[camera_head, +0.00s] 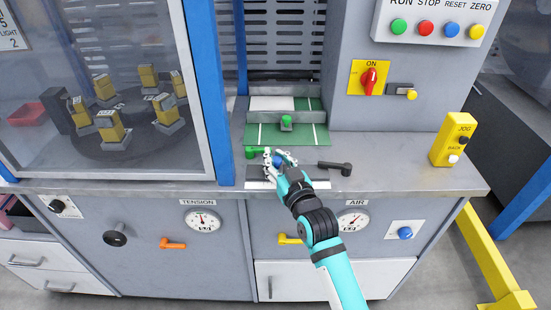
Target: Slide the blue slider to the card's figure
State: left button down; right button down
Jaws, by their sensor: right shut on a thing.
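The blue slider (277,160) is a small blue knob at the counter's front, above a white scale strip (315,185). My right gripper (274,161) is shut on it, its fingers hiding part of the knob and strip. The scale's marks are too small to read. A card (12,30) with "LIGHT" and a 2 hangs at the top left, partly cut off; I cannot tell whether it is the task's card. My left gripper is not in view.
A green lever (256,153) stands just left of the gripper and a black lever (335,168) to its right. Behind is a green mat (262,137) with a green knob (286,121). A yellow jog box (453,139) stands at the right. A glazed cabinet (217,85) flanks the left.

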jog(key=shift+s+f, duration=0.1)
jog(key=shift+f, duration=0.15)
jog(key=d+p, duration=0.2)
jog(key=d, duration=0.4)
jog(key=shift+d+f, duration=0.15)
jog(key=shift+d, duration=0.25)
jog(key=shift+a, duration=0.1)
jog(key=c, duration=1.6)
grip_release()
jog(key=shift+s+f, duration=0.1)
jog(key=shift+c, duration=0.2)
jog(key=o, duration=0.5)
jog(key=shift+s+r, duration=0.2)
jog(key=shift+r, duration=0.2)
jog(key=shift+o, duration=0.2)
jog(key=shift+w, duration=0.1)
